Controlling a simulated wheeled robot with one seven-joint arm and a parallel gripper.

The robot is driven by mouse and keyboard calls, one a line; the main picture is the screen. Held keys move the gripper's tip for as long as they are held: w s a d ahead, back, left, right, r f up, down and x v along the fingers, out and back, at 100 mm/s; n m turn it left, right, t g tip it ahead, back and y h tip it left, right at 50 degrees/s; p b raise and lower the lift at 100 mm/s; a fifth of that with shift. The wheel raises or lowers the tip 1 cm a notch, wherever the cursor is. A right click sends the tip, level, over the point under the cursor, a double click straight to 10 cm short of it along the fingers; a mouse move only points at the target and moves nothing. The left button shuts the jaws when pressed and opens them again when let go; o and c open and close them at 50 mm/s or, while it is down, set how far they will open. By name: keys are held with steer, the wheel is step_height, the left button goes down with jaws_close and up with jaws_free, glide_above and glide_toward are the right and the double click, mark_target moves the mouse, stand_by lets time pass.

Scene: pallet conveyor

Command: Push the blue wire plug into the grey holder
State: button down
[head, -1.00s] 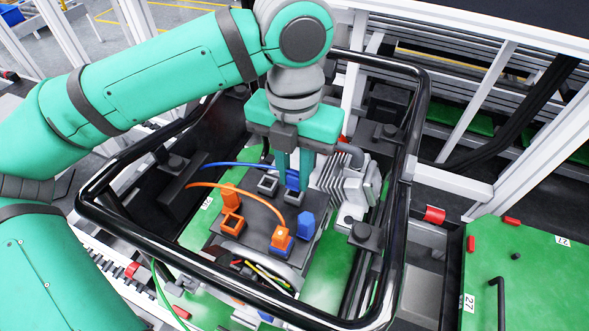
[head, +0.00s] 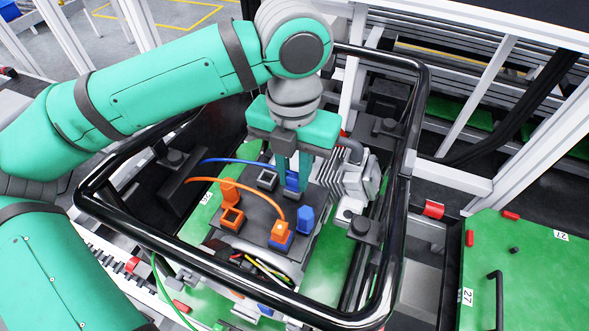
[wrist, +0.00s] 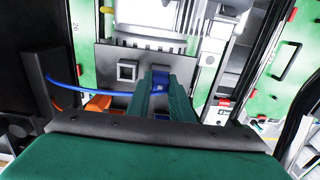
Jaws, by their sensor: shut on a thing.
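My gripper (head: 292,182) points down over the dark plate, shut on the blue plug (head: 291,180). The plug also shows between the fingers (wrist: 161,88) in the wrist view. Its blue wire (head: 232,162) runs left to a dark block. A square grey holder (head: 267,180) with an open top stands on the plate just left of the fingers; it shows empty in the wrist view (wrist: 127,71). The fingers hide the plug's lower end, so I cannot tell whether it touches the plate or sits in anything.
An orange wire (head: 243,188) arches to an orange plug on a blue base (head: 281,236). An orange holder (head: 231,218) and an upright blue flap (head: 305,219) stand nearby. A finned metal part (head: 335,172) is right of the fingers. A black tube frame (head: 420,110) surrounds the pallet.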

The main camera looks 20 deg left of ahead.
mark_target(294, 174)
steer(key=shift+f, duration=0.1)
steer(key=c, duration=1.5)
jaws_free()
steer(key=shift+a+r, duration=0.1)
steer(key=shift+r, duration=0.4)
step_height(294, 174, up, 10)
steer(key=shift+f, duration=0.1)
